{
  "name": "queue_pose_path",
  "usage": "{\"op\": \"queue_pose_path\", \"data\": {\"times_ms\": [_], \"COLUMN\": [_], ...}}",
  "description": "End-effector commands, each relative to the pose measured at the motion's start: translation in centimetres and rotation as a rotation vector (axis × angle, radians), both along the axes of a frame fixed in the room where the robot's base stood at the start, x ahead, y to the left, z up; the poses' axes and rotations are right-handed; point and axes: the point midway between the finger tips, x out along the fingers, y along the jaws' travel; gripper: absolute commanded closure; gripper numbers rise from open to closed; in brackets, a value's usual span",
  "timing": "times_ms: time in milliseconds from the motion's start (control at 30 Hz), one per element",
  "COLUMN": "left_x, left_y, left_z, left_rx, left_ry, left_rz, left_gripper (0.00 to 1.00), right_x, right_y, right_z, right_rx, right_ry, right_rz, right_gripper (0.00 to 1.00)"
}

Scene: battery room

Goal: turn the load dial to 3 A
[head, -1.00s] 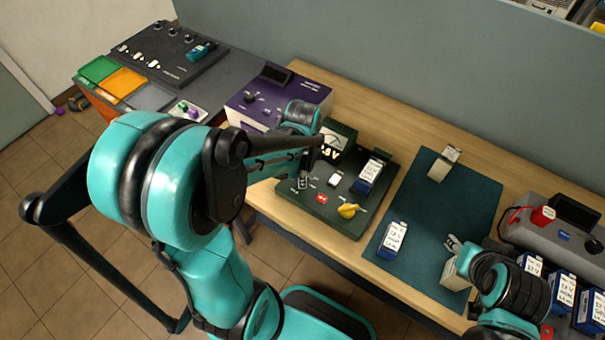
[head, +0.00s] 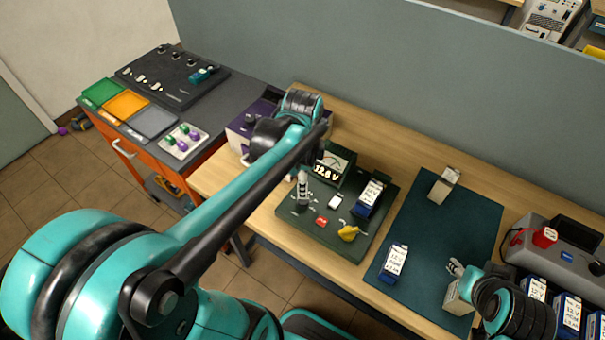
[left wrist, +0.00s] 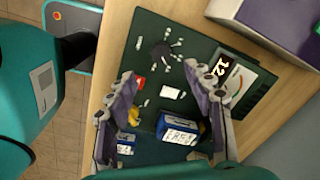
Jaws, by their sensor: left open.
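The dark green test panel (head: 328,250) lies on the wooden bench. The load dial (left wrist: 161,54) is a dark round knob ringed by small white labels, near the panel's left part; its setting is too small to read. The panel's meter (head: 335,166) reads about 12.6 V. My right gripper (head: 455,268) is beside a pale battery (head: 457,297); its jaws are unclear.
The panel carries a blue battery (head: 371,196), a white switch (head: 335,201), a red button (head: 321,220) and a yellow handle (head: 348,233). A purple box (head: 238,130) stands behind left. On the teal mat (head: 425,235) are another blue battery (head: 393,262) and a pale one (head: 444,183).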

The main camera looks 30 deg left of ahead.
Motion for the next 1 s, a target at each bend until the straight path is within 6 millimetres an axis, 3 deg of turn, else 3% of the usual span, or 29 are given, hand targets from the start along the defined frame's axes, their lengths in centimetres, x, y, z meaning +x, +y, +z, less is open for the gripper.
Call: {"op": "queue_pose_path", "data": {"times_ms": [200, 800, 1000], "left_x": [-0.1, -0.2, -1.7], "left_y": [-0.1, -0.1, -1.9], "left_z": [2.2, 2.4, 2.5], "left_rx": [0.000, 0.000, -0.017], "left_ry": [0.000, -0.005, -0.137], "left_rz": [0.000, 0.008, 0.229], "left_gripper": [0.47, 0.47, 0.47], "right_x": [0.0, 0.0, 0.0], "right_y": [0.0, 0.0, 0.0], "right_z": [0.0, 0.0, -0.2], "right_rx": [0.000, 0.000, 0.000], "right_ry": [0.000, 0.000, 0.000], "right_rz": [0.000, 0.000, 0.000], "right_gripper": [0.60, 0.60, 0.60]}}
